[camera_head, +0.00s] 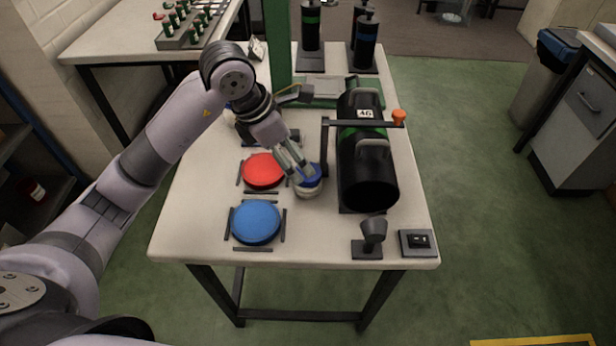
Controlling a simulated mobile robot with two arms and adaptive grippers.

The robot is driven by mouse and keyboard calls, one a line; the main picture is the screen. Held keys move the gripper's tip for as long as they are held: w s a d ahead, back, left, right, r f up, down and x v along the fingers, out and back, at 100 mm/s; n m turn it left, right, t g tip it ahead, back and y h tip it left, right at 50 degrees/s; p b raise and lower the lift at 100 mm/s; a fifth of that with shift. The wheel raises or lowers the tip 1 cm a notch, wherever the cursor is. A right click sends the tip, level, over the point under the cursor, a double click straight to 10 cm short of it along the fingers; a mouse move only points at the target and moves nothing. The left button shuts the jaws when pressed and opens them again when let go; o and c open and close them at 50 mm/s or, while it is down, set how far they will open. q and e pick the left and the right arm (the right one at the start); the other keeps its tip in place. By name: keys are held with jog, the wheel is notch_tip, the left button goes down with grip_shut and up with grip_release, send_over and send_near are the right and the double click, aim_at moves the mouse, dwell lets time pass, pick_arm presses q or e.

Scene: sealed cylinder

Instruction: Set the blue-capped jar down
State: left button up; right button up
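The blue-capped jar (308,188) has a pale body and a blue cap. It is at the middle of the white table (330,247), just left of the black cylinder. My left gripper (305,174) reaches down from the upper left with its fingers on the jar's cap, and looks shut on it. The fingers hide part of the cap. Whether the jar's base touches the table is hard to tell. A red round pad (263,171) lies left of the jar, and a blue round pad (255,222) lies nearer the front. My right gripper is not in view.
The large black cylinder (368,165) has a crank arm with an orange knob (399,117). A dark stand (374,232) and a switch box (417,242) are at the front right. A green post (277,45) stands behind. Dark strips border the pads.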

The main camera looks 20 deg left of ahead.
aim_at(307, 179)
pick_arm(q)
jog(key=x, duration=0.4)
jog(key=shift+w+f, duration=0.15)
jog(key=shift+p+x, duration=0.5)
jog(key=shift+x, duration=2.3)
jog(key=shift+s, duration=0.2)
jog(key=shift+c, duration=0.4)
jog(key=c, duration=1.2)
